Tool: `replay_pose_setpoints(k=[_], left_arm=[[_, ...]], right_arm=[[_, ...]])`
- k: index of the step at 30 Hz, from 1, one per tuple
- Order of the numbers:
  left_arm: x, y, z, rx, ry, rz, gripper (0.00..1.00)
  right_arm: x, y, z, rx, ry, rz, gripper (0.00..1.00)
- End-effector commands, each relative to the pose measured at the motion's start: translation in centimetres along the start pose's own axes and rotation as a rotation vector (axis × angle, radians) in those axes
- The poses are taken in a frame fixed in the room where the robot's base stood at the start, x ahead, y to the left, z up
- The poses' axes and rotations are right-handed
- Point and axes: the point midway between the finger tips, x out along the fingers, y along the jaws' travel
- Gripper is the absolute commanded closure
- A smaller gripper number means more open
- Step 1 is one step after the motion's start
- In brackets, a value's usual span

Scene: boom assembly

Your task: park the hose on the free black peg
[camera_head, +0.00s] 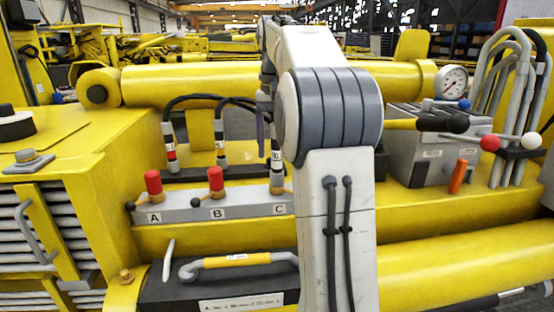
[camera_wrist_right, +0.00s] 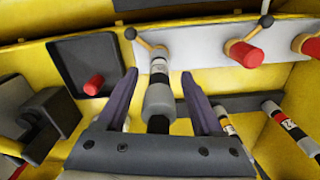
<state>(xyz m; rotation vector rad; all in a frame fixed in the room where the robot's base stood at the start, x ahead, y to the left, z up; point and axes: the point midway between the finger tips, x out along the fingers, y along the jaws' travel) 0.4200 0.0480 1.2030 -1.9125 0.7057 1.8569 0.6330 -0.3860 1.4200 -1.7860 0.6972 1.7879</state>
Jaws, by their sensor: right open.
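My right gripper (camera_wrist_right: 165,105) is open, its two dark purple fingers on either side of a hose end. In the head view the gripper (camera_head: 265,128) is over port C, partly hidden by my arm. The hose end (camera_wrist_right: 158,98) is grey with a black-and-white band and stands at port C, beside a tan lever. In the head view the hose end (camera_head: 277,165) is upright behind the C label. Two other hose ends, red-banded (camera_head: 169,147) and black-banded (camera_head: 220,145), stand on the black rail (camera_head: 190,174). The free peg cannot be made out. My left gripper is not in view.
The grey manifold (camera_head: 185,213) has red caps at A (camera_head: 153,183) and B (camera_head: 216,180). A loose red cap (camera_wrist_right: 94,85) lies on a black tray (camera_wrist_right: 75,50). A valve box (camera_head: 435,155) with levers is at right. A yellow cylinder (camera_head: 200,83) spans the back.

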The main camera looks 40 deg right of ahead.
Motion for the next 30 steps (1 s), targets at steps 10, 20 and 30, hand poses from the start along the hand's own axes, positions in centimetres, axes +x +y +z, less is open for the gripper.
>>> replay_pose_setpoints(k=[10,20,30], left_arm=[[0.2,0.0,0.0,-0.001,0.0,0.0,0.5],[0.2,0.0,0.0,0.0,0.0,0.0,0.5],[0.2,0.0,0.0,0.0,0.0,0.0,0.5]], right_arm=[[2.5,0.2,0.0,0.003,0.0,0.0,0.32],[2.5,0.2,0.0,0.002,0.001,0.0,0.74],[2.5,0.1,0.0,0.002,0.001,-0.001,1.0]])
